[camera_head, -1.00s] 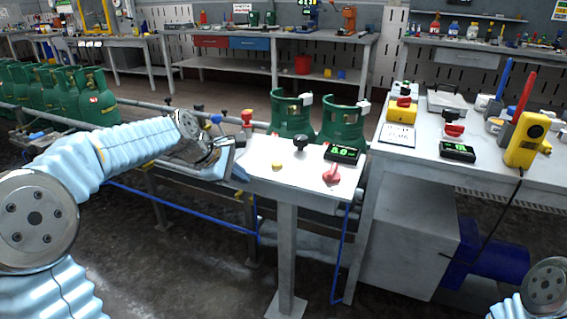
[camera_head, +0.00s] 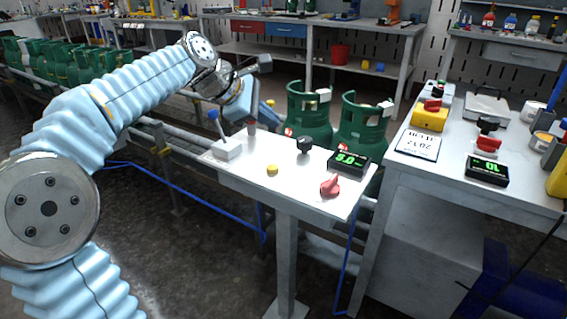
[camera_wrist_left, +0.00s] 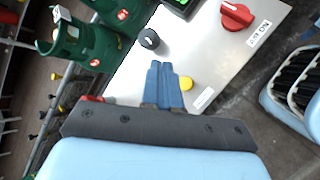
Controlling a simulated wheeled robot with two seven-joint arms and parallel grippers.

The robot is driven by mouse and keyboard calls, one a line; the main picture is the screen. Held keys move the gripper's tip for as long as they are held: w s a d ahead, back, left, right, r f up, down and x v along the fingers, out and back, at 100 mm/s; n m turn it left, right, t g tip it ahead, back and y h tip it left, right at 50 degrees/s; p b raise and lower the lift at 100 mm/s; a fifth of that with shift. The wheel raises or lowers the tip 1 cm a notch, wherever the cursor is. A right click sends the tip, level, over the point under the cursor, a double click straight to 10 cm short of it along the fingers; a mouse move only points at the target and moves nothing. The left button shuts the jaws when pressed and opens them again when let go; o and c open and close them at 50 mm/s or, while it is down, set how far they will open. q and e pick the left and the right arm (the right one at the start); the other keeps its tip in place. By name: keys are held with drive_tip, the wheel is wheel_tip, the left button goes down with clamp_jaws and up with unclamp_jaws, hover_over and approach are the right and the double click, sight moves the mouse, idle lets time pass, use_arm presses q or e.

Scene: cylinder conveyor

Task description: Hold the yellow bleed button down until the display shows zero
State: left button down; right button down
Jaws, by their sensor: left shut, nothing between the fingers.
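The yellow bleed button (camera_head: 272,169) sits on the pale panel (camera_head: 252,177) of a stand. It also shows in the left wrist view (camera_wrist_left: 186,83), just right of my closed fingers. The black display (camera_head: 348,162) shows green digits that look like 5.0; only its edge is in the wrist view (camera_wrist_left: 181,5). My left gripper (camera_head: 266,106) is above and behind the panel in the head view, shut and empty. Its blue fingers also show in the wrist view (camera_wrist_left: 161,66), together and apart from the button. My right gripper is out of view.
A black knob (camera_head: 304,145) and a red knob (camera_head: 330,186) share the panel. A blue-handled lever (camera_head: 225,148) is at its left end. Green cylinders (camera_head: 361,130) stand behind it. A bench (camera_head: 420,172) with a second display (camera_head: 487,170) is at the right.

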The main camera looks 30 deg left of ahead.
use_arm(q)
drive_tip(key=b, duration=0.5)
hover_over(269, 168)
wheel_tip(269, 168, down, 7)
drive_tip(key=shift+f, duration=0.1)
drive_tip(key=shift+f+b, duration=0.4)
drive_tip(key=shift+f, duration=0.45)
idle(1.3)
drive_tip(key=shift+f, duration=0.4)
